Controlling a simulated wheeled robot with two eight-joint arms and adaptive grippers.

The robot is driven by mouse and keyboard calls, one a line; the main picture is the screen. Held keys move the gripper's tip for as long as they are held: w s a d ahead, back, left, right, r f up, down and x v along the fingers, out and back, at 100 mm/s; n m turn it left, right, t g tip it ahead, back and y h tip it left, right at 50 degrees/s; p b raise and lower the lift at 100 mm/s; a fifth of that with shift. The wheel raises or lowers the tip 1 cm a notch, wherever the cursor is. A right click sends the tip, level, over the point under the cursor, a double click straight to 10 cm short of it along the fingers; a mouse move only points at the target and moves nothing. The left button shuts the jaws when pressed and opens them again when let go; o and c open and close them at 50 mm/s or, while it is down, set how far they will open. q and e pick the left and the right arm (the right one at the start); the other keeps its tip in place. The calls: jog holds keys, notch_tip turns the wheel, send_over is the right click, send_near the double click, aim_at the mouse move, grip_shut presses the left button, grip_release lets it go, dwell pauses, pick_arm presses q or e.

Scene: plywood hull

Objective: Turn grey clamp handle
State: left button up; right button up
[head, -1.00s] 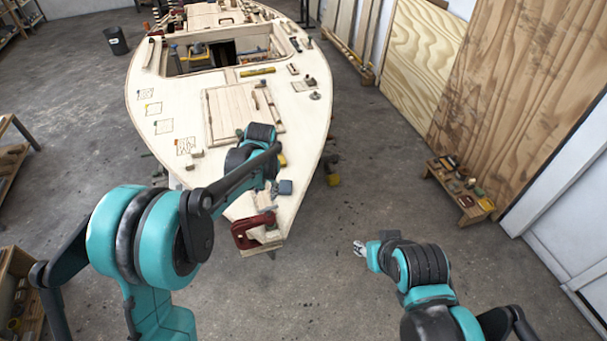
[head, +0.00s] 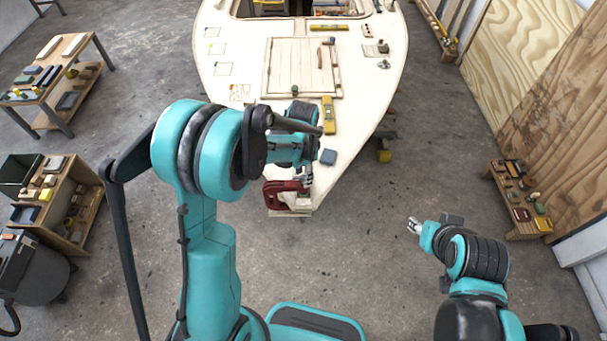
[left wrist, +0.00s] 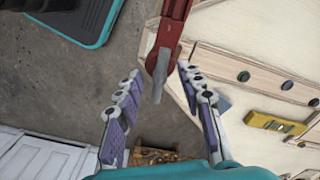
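The red clamp (head: 283,196) is fixed at the pointed end of the plywood hull (head: 345,150). It also shows at the top of the left wrist view (left wrist: 174,22). Its grey handle (left wrist: 160,76) hangs from the red body in the left wrist view. My left gripper (left wrist: 158,71) is open, one finger on each side of the handle, with gaps showing at both sides. In the head view my left gripper (head: 308,176) is just above the clamp, and the handle is hard to make out there. My right gripper (head: 414,226) is away from the hull over the floor; its fingers are too small to judge.
A yellow level (head: 329,115) and a blue-grey block (head: 328,157) lie on the deck near my left arm. A low bench (head: 520,200) with small items stands at the right. Shelves (head: 60,200) stand at the left.

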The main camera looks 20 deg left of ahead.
pick_arm(q)
grip_shut()
dwell(0.4)
